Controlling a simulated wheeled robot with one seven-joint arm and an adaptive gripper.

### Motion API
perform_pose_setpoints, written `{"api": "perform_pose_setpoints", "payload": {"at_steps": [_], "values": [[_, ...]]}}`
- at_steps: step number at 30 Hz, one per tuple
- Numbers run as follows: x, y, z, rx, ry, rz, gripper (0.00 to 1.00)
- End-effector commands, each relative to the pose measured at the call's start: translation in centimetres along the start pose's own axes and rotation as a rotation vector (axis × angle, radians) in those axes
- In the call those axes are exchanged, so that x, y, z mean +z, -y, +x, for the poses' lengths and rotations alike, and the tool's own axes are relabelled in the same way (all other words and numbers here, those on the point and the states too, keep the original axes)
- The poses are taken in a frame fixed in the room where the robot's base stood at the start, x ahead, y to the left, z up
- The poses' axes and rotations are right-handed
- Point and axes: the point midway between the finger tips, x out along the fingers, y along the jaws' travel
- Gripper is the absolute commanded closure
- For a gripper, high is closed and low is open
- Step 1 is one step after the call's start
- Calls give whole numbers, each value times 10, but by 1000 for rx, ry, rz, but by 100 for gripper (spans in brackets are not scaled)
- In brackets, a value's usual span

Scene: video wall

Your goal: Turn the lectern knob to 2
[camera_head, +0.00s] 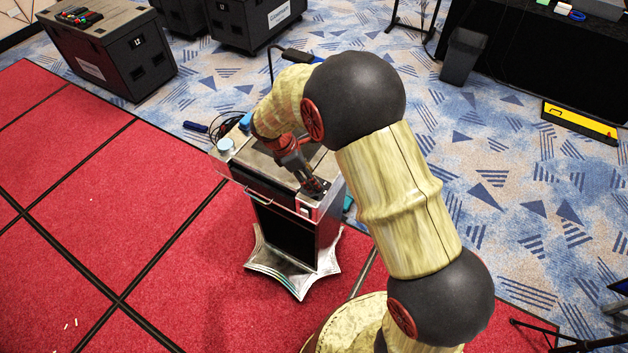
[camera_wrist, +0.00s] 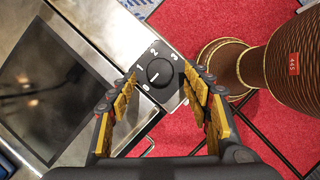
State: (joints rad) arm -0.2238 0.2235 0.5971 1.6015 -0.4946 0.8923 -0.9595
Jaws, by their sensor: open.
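The lectern (camera_head: 268,185) stands on the red floor with its grey top facing up; it also fills the left of the wrist view (camera_wrist: 110,22). Its round black knob (camera_wrist: 160,71) sits on a dark plate with white numerals 0 to 3 around it. A small white mark shows at the knob's lower left side; I cannot tell surely which number it points to. My gripper (camera_wrist: 162,82) is open, its fingers to the left and right of the knob, with nothing held. In the head view my gripper (camera_head: 314,186) is over the lectern's right front corner and hides the knob.
A dark screen (camera_wrist: 45,90) is set in the lectern top. Black cases (camera_head: 110,50) stand behind. A bin (camera_head: 462,55) and a yellow sign (camera_head: 580,121) are at the right.

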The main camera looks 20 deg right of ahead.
Motion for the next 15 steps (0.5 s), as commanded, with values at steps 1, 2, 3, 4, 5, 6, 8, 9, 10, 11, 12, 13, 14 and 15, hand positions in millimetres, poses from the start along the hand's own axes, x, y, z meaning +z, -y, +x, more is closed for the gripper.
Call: {"api": "perform_pose_setpoints", "payload": {"at_steps": [1,2,3,4,5,6,8,9,10,11,12,13,14,15], "values": [[1,0,8,-2,1,0,50],[1,0,11,0,0,1,50],[1,0,16,0,0,1,50],[1,0,19,-1,0,1,50],[0,0,22,-1,0,1,50],[0,0,25,-1,0,2,50],[0,0,28,0,-1,2,50],[0,0,29,1,-1,2,50],[0,0,30,1,-1,2,50],[0,0,30,1,-1,2,50],[0,0,30,1,-1,2,50],[0,0,31,1,-1,2,50],[0,0,30,1,-1,2,50],[0,0,30,1,-1,2,50]]}}
